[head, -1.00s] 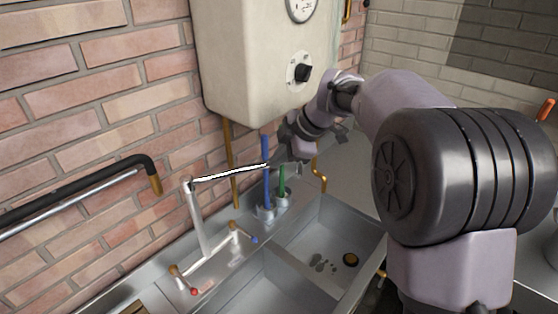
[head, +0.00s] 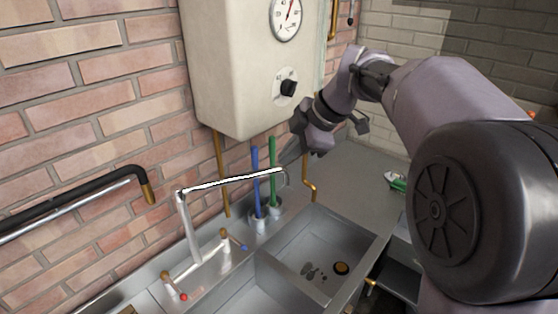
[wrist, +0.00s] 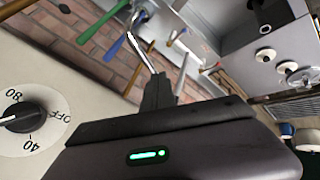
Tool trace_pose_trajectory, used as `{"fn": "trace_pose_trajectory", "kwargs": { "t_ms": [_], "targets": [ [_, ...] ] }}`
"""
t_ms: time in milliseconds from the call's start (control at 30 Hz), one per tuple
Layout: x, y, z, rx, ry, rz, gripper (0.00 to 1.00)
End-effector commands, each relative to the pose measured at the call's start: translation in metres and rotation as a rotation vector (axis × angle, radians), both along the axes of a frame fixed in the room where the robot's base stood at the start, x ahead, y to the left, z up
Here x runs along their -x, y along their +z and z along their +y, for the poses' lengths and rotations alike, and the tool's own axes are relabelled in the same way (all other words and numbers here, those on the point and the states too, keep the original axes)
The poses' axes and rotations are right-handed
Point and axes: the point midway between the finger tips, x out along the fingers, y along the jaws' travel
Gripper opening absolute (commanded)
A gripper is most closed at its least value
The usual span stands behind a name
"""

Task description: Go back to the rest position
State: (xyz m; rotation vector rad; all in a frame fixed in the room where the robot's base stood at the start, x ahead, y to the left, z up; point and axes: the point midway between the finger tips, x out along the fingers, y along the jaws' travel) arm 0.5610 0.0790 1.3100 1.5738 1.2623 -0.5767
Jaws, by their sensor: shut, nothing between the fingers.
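My gripper (head: 289,156) is shut and empty. In the head view it hangs below the boiler's lower right corner, just above the curved end of the tap's spout (head: 235,180); I cannot tell whether they touch.
A cream boiler (head: 232,65) with a gauge (head: 286,18) hangs on the brick wall. Blue (head: 256,180) and green (head: 272,165) handles stand in holders behind the sink (head: 318,250). A brass pipe (head: 311,180) rises close to the gripper.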

Motion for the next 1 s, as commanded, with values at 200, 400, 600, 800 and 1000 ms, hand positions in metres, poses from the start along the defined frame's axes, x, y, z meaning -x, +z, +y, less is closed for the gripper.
{"fn": "trace_pose_trajectory", "kwargs": {
  "t_ms": [200,400,600,800,1000],
  "targets": [
    [0.091,-0.017,-0.008,-0.119,-0.493,0.189,0.0],
    [0.233,-0.094,-0.027,-0.422,-1.327,0.423,0.0],
    [0.298,-0.155,-0.038,-0.655,-1.761,0.524,0.0],
    [0.304,-0.16,-0.04,-0.69,-1.819,0.539,0.0],
    [0.304,-0.159,-0.04,-0.689,-1.818,0.54,0.0]
  ]
}}
